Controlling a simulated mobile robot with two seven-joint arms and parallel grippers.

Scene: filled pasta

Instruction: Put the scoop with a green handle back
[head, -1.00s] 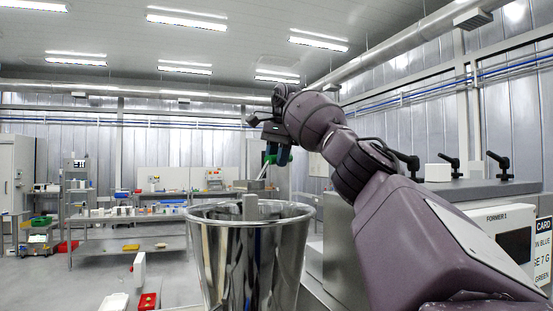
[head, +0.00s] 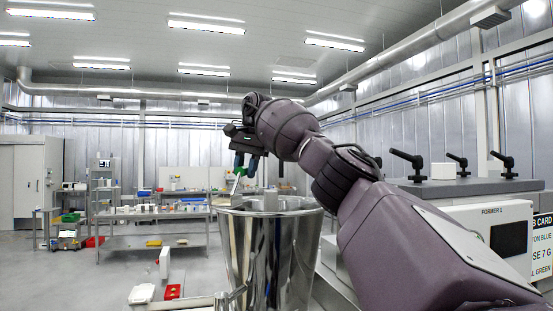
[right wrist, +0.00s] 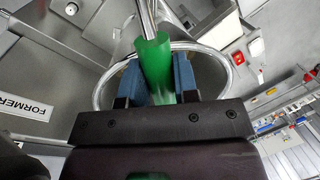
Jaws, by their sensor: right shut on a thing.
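My right gripper (head: 246,166) is raised over the left part of a tall shiny steel hopper (head: 268,245) in the head view. In the right wrist view its blue fingers (right wrist: 158,82) are shut on the green handle of the scoop (right wrist: 154,58). The scoop's metal shaft runs out from the handle to the top edge of that view; its far end is out of view there. In the head view a bit of green handle (head: 239,171) and a pale metal part show below the fingers. My left gripper is not in view.
A machine marked FORMER 1 (head: 485,230) with black levers stands at the right. A steel bench (head: 150,243) with small items stands at the back left. Open floor is at the left.

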